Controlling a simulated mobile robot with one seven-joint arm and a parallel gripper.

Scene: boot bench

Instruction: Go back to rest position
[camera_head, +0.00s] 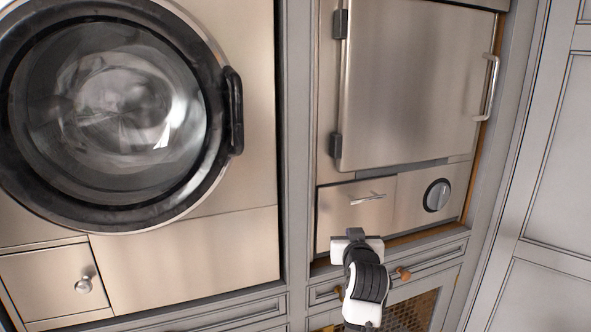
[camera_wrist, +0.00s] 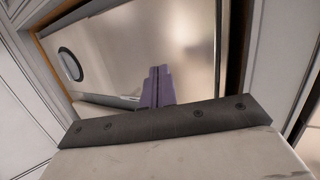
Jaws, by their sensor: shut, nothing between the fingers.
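My gripper (camera_head: 355,235) is in the lower middle of the head view, in front of the steel panel under the cabinet with the square door. Its fingers also show in the wrist view (camera_wrist: 159,85), pressed together with nothing between them. I cannot tell whether the fingertips touch the panel. My arm hides part of the drawer row below.
A washer with a round glass door (camera_head: 110,110) fills the left. The square steel door (camera_head: 415,85) is shut, with its handle (camera_head: 490,88) at right. Below it are a small drawer (camera_head: 350,208) and a dial (camera_head: 437,195). A grey panelled door (camera_head: 560,160) stands at right.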

